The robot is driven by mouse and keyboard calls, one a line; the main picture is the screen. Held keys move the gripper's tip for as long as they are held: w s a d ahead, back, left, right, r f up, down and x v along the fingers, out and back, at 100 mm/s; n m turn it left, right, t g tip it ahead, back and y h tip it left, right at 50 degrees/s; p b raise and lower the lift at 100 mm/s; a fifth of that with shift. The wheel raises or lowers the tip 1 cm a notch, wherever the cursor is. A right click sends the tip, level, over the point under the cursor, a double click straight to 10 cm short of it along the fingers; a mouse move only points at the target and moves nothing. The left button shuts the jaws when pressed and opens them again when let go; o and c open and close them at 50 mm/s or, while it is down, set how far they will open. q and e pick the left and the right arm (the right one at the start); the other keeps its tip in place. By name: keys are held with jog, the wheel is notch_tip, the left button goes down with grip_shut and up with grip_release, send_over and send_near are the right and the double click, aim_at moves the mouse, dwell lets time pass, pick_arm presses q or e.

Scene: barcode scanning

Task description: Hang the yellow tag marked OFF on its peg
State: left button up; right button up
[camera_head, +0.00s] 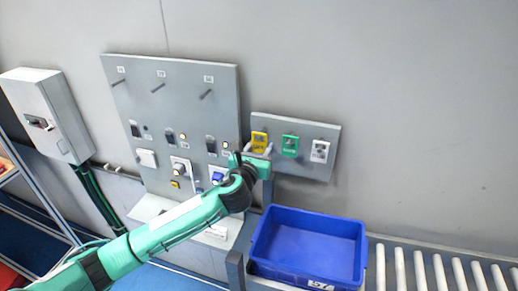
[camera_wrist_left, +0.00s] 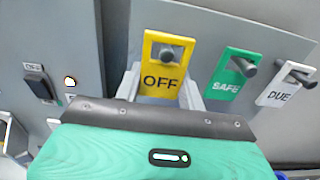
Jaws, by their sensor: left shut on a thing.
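The yellow tag marked OFF (camera_wrist_left: 163,72) is in the middle of the left wrist view, and it also shows in the head view (camera_head: 259,141). It is on the small right-hand panel, with a dark peg showing in its hole. My left gripper (camera_head: 262,150) is at this tag, and its fingers are shut on the tag's lower part. The gripper body hides the lower fingers in the left wrist view. The large grey panel (camera_head: 223,88) carries several bare pegs along its top, each under a small label. My right gripper is not in view.
A green SAFE tag (camera_head: 290,145) and a white DUE tag (camera_head: 320,151) hang beside the yellow one. Switches and lamps sit low on the large panel. A blue crate (camera_head: 357,236) and a roller conveyor (camera_head: 420,268) stand below, and a grey wall box (camera_head: 47,112) is at left.

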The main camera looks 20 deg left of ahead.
pick_arm(q)
jog(key=shift+w, duration=0.7)
jog(key=shift+p, duration=0.4)
jog(key=shift+f, duration=0.15)
dwell(0.8)
jog(key=o, duration=1.1)
jog(key=shift+s, duration=0.1)
